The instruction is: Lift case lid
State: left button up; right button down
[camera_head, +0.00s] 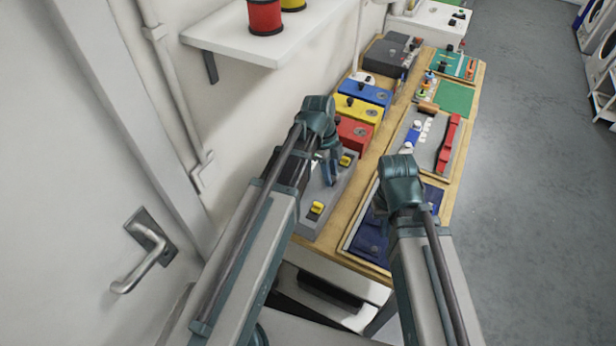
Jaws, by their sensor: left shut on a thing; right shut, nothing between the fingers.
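The grey case (334,199) lies on the wooden bench with two yellow latches, one nearer (317,208) and one farther (345,160). My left gripper (332,177) is at the case between the latches, shut on what looks like the edge of its lid; my own arm hides much of the contact. How far the lid is raised, if at all, cannot be told. My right gripper (381,206) is shut and empty, over the tray of dark blue cloth to the right of the case; its fingertips are partly hidden by my wrist.
The wooden bench (376,150) carries red (354,132), yellow (358,109) and blue (364,93) boxes behind the case. A tray with a red item (447,144) lies farther right. A white shelf (265,42) juts out above left. Grey floor (530,200) is clear at right.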

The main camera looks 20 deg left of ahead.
aim_at(320, 179)
pick_arm(q)
jog(key=shift+r, duration=0.15)
pick_arm(e)
jog(key=shift+r, duration=0.15)
